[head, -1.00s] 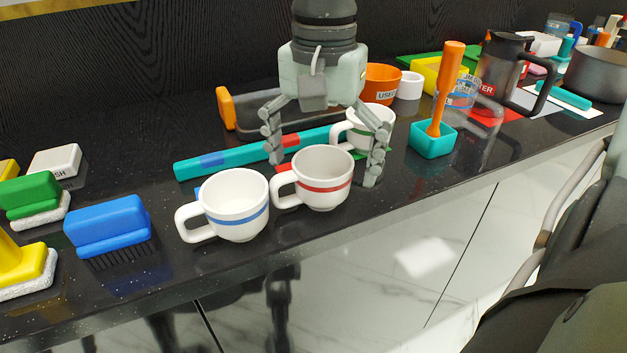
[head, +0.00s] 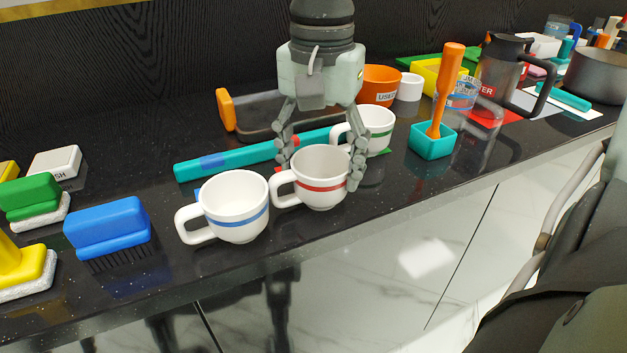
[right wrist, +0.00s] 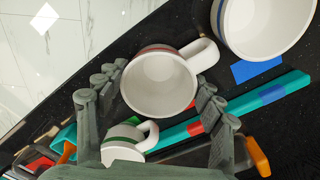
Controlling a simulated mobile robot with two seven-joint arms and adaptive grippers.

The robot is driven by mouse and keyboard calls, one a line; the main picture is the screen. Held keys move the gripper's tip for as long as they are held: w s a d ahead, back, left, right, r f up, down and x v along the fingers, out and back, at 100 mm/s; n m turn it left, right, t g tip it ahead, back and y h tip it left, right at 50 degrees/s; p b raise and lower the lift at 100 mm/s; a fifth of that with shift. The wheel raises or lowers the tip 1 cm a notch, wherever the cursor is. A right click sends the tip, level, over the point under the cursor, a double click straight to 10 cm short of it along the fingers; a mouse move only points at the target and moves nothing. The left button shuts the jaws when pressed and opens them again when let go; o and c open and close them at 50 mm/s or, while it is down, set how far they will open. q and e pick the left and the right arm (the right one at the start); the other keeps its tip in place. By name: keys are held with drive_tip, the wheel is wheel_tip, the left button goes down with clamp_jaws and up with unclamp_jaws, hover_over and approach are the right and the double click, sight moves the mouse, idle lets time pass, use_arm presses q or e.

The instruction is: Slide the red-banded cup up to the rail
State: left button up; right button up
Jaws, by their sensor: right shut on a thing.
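The white red-banded cup (head: 323,190) stands upright on the black counter, its handle pointing left in the head view. The teal rail (head: 235,158), with coloured bands, lies behind it; a narrow strip of counter shows between them in the right wrist view, where the cup (right wrist: 158,88) and rail (right wrist: 238,108) also appear. My right gripper (head: 320,175) reaches down from above and is shut on the cup, one finger on each side. The near finger touches the cup's right side; the far finger is partly hidden behind the rim. My left gripper is out of view.
A blue-banded cup (head: 238,205) stands close on the left, near the red-banded cup's handle. A green-banded cup (head: 377,128) stands behind right, by the rail. A teal holder (head: 432,143) with an orange-handled tool is further right. The counter's front edge is close.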

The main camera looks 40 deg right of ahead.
drive_tip(key=shift+w+d, duration=0.35)
drive_tip(key=shift+w, duration=1)
drive_tip(key=shift+w+d, duration=0.3)
drive_tip(key=shift+w, duration=1.05)
drive_tip(key=shift+w+d, duration=0.35)
drive_tip(key=shift+w, duration=1)
drive_tip(key=o, duration=1.3)
wheel_tip(320, 180, up, 8)
drive_tip(key=p, duration=0.5)
